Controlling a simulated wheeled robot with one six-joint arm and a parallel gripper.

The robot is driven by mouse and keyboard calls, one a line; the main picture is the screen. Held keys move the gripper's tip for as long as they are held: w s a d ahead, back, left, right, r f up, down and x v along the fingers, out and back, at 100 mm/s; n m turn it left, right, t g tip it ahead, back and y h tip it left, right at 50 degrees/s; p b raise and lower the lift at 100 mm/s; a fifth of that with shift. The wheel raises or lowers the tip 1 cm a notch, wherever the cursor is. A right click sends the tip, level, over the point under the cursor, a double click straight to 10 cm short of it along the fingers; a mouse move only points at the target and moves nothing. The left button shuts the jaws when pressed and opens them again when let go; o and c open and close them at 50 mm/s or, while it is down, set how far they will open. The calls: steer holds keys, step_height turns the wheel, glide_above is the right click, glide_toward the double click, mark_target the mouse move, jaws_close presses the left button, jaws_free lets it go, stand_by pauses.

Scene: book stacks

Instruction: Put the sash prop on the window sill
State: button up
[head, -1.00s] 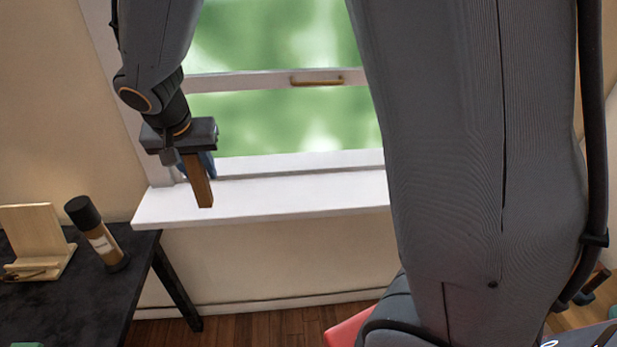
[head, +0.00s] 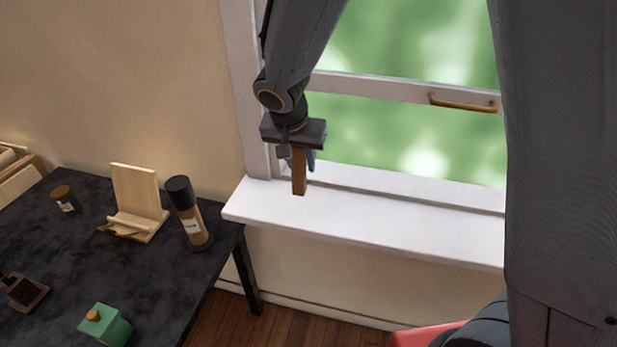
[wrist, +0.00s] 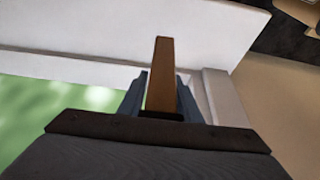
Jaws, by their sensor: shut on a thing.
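The sash prop (head: 299,174) is a short brown wooden stick. My gripper (head: 300,158) is shut on it and holds it upright, pointing down, in front of the window's left side. In the wrist view the prop (wrist: 161,75) stands out from between the gripper's fingers (wrist: 161,100). The white window sill (head: 370,220) runs below the window, and the prop's lower end shows against its left part. In the wrist view the sill (wrist: 150,30) lies past the prop. I cannot tell whether the prop touches the sill.
The sill's right part is bare. The window frame's left upright (head: 243,90) is close to my gripper.

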mark_target(297, 162)
steer(key=shift+f, duration=2.6)
steer(key=shift+f+b, duration=0.2)
steer(key=shift+b, duration=0.15)
steer(key=o, duration=1.1)
steer(key=shift+r, duration=0.1)
steer(key=shift+r+p, duration=0.15)
steer(key=shift+p, duration=0.25)
steer(key=b+v, duration=0.1)
steer(key=v, duration=1)
steer(key=shift+s+r+b, duration=0.2)
steer(key=shift+r+b, duration=0.15)
steer(key=shift+s, duration=0.1)
